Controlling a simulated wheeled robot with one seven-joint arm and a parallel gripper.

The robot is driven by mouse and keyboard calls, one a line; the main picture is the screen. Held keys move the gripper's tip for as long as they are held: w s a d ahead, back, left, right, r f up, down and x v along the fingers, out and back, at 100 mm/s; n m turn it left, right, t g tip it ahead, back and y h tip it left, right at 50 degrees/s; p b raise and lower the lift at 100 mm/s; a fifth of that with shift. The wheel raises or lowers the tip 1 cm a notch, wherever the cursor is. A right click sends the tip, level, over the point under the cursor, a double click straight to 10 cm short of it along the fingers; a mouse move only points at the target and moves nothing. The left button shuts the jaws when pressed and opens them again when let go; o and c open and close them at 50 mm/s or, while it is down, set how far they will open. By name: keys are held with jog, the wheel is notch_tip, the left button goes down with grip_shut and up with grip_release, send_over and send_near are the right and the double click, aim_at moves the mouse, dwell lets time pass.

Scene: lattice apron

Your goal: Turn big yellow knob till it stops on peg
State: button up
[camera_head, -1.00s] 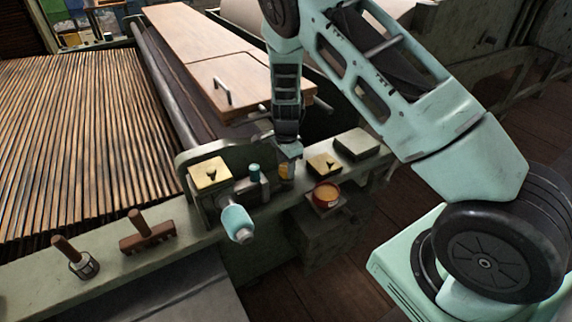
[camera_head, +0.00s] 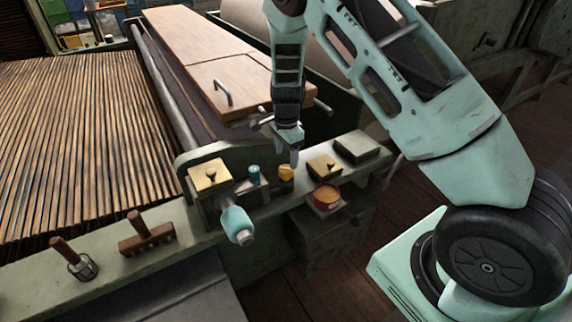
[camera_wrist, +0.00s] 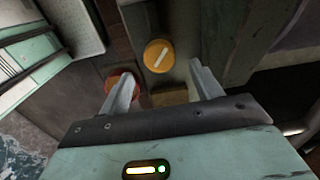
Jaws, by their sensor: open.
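The yellow knob (camera_head: 286,173) stands on the green machine ledge, between a small teal knob (camera_head: 254,174) and a brass plate (camera_head: 323,166). In the wrist view the yellow knob (camera_wrist: 158,56) shows its round top with a pale slanted bar across it. My gripper (camera_head: 287,160) is above the knob, pointing down, open and empty. In the wrist view its two fingers (camera_wrist: 160,82) are spread wide, with the knob beyond them, near the middle. I cannot make out a peg beside the knob.
A teal crank handle (camera_head: 237,224) sticks out at the ledge's front. Another brass plate (camera_head: 210,174) is to the left. Two wooden-handled tools (camera_head: 147,233) stand further left.

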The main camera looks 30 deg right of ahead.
aim_at(286, 168)
notch_tip(286, 168, up, 12)
dwell(0.3)
jog(key=shift+a+r, duration=0.1)
dwell(0.3)
